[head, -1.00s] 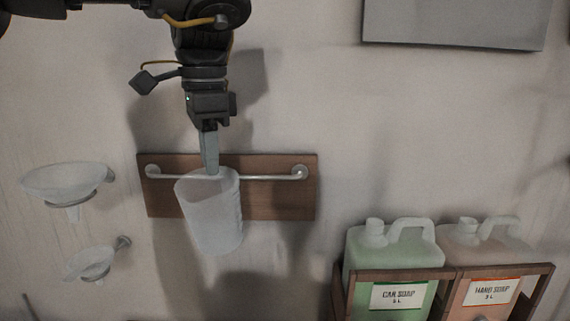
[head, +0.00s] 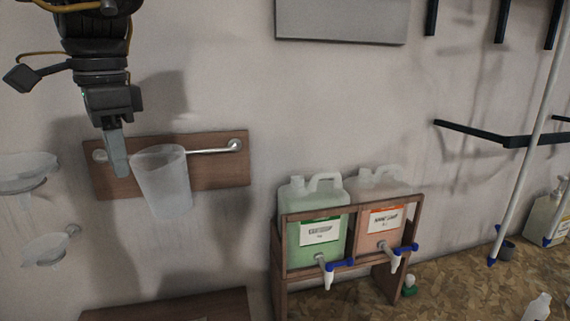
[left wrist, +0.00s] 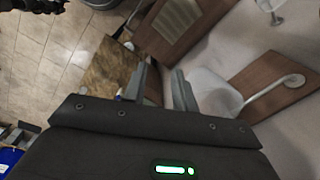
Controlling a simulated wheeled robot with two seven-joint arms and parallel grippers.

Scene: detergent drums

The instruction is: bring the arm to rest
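My left gripper (head: 117,158) points down at the left of the head view, in front of the wooden rail board. In the left wrist view its two fingers (left wrist: 162,72) stand apart with nothing between them. A frosted cup (head: 163,183) is at the metal rail (head: 215,150), just right of the fingers; it also shows right of the fingers in the left wrist view (left wrist: 214,94). Whether the cup hangs from the rail is unclear. My right gripper is not seen in the head view.
A wooden rack (head: 283,245) holds a green car soap drum (head: 305,245) and a pink hand soap drum (head: 380,232) with blue-handled taps. Glass dishes (head: 28,172) are on the wall at far left. A grey panel (head: 340,20) is above; the wall between is clear.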

